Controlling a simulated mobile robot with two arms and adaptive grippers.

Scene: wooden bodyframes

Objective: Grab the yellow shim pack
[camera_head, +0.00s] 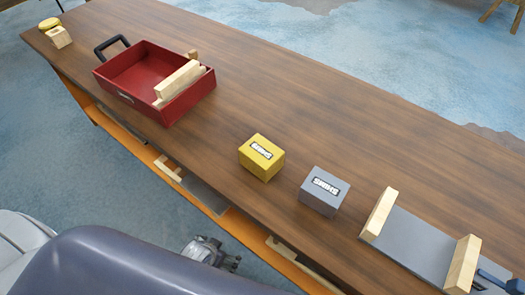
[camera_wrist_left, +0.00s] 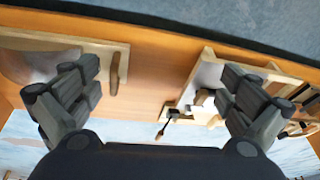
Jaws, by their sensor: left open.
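The yellow shim pack (camera_head: 261,157) is a yellow box with a white-and-black label on top. It stands on the brown wooden table in the head view, near the front edge and left of a grey shim pack (camera_head: 324,191). My left gripper (camera_wrist_left: 160,82) is open and empty in the left wrist view, its two dark fingers wide apart. The yellow pack does not show in that view. In the head view a small grey mechanical part of mine (camera_head: 210,252) shows low beside the table's front edge; I cannot tell which arm it belongs to.
A red tray (camera_head: 128,72) with wooden pieces stands to the left. A grey plate with wooden blocks (camera_head: 415,243) lies to the right. Wooden parts sit on the orange shelf below the tabletop. The tabletop (camera_head: 290,90) behind the packs is clear.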

